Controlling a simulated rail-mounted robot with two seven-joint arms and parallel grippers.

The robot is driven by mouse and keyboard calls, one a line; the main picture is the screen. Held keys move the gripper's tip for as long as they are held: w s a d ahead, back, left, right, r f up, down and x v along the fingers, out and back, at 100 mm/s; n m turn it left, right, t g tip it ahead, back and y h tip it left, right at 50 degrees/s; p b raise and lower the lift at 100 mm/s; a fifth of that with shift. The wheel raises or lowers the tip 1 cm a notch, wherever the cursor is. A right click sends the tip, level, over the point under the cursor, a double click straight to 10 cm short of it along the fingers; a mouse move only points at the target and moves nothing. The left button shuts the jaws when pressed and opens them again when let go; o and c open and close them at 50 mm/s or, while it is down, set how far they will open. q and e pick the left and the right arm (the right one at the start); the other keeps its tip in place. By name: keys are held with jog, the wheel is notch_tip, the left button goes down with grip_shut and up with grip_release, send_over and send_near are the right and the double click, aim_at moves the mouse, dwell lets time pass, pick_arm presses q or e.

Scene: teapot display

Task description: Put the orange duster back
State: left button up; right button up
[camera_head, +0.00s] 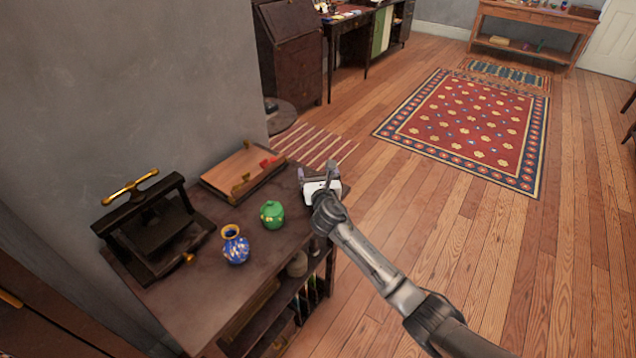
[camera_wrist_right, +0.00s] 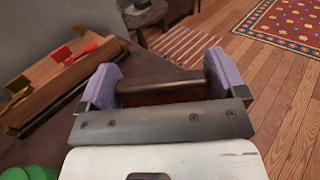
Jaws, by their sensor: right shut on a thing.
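My right gripper (camera_head: 320,172) is over the far right end of the dark cabinet top (camera_head: 205,285). In the right wrist view, its two lavender finger pads (camera_wrist_right: 160,90) close on the ends of a dark brown bar (camera_wrist_right: 160,97). The bar spans the gap between the fingers, and its lower side is hidden by the gripper's metal plate. No clearly orange duster shows in either view; I cannot tell whether the brown bar is part of it. My left gripper is out of view.
On the cabinet top stand a green jar (camera_head: 272,214), a blue patterned vase (camera_head: 235,245), a black press (camera_head: 150,225) and a wooden box (camera_head: 243,170) with red and brass fittings. Shelves are below. Floor and a red rug (camera_head: 465,125) lie to the right.

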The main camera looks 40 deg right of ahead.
notch_tip(320, 180, down, 2)
jog(key=shift+f+b, duration=0.1)
jog(key=shift+b, duration=0.25)
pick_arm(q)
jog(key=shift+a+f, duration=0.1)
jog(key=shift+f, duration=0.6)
pick_arm(e)
jog(key=shift+r, duration=0.2)
jog(key=shift+f, duration=0.1)
jog(key=o, duration=0.5)
jog(key=shift+f, duration=0.1)
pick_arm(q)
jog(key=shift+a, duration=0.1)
pick_arm(e)
jog(key=shift+o, duration=0.2)
